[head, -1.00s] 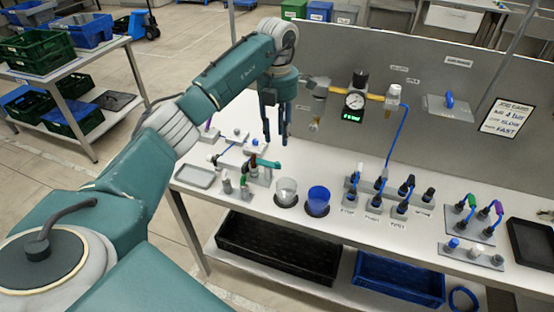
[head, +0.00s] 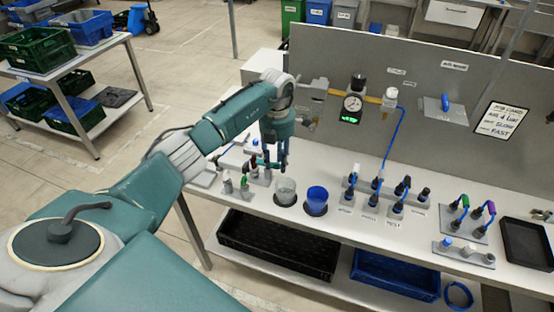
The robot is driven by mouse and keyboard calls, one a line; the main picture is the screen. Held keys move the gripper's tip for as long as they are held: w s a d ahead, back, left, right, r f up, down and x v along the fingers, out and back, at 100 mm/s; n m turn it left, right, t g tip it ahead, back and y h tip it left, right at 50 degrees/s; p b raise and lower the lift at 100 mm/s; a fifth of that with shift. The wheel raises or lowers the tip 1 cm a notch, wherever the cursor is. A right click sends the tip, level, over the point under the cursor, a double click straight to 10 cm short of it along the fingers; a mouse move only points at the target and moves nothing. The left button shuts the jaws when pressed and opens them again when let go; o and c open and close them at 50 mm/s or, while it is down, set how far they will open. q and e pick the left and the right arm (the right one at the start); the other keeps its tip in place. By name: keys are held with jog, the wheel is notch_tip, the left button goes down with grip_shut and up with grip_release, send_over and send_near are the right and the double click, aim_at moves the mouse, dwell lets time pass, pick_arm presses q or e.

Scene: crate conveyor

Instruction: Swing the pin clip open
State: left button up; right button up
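A small grey fixture (head: 255,178) stands on the left part of the white workbench. It carries a small red part and a teal bar in the earlier picture; now my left fingers cover most of the bar. This may be the pin clip, but it is too small and too hidden to tell whether it is open. My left gripper (head: 275,163) points down at the fixture, its two dark blue fingers apart. I cannot tell whether they touch it. My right gripper is not in view.
A clear cup (head: 286,190) and a blue cup (head: 317,198) stand just right of the fixture. Plugs with blue cables and a black tray (head: 525,243) are on the right. Small grey posts (head: 228,186) stand left.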

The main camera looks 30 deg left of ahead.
pick_arm(q)
jog(key=shift+c, duration=0.5)
grip_shut()
